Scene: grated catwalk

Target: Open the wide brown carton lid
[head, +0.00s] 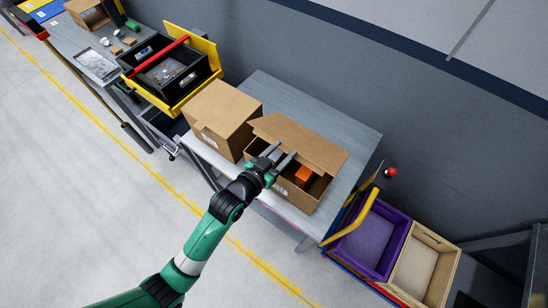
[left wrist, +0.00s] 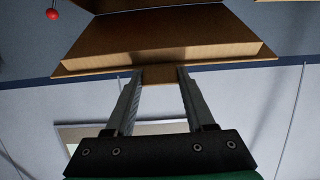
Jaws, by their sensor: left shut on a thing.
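The wide brown carton (head: 318,191) stands on the grey table with its lid (head: 303,143) partly raised and tilted. Through the gap at the front I see an orange object (head: 303,174) inside. My left gripper (head: 281,151) is at the front edge of the lid, shut on its small tab. In the left wrist view the lid (left wrist: 160,45) spreads out beyond the fingers (left wrist: 158,75), and the brown tab (left wrist: 160,76) sits between them. The carton's inside is partly hidden by the lid and gripper. My right gripper is not in view.
A closed brown carton (head: 215,124) stands close on the left. A black crate (head: 160,80) with a red bar is farther left. A purple bin (head: 372,241) and a tan bin (head: 418,276) are on the right. Bare table (head: 278,88) lies behind the carton.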

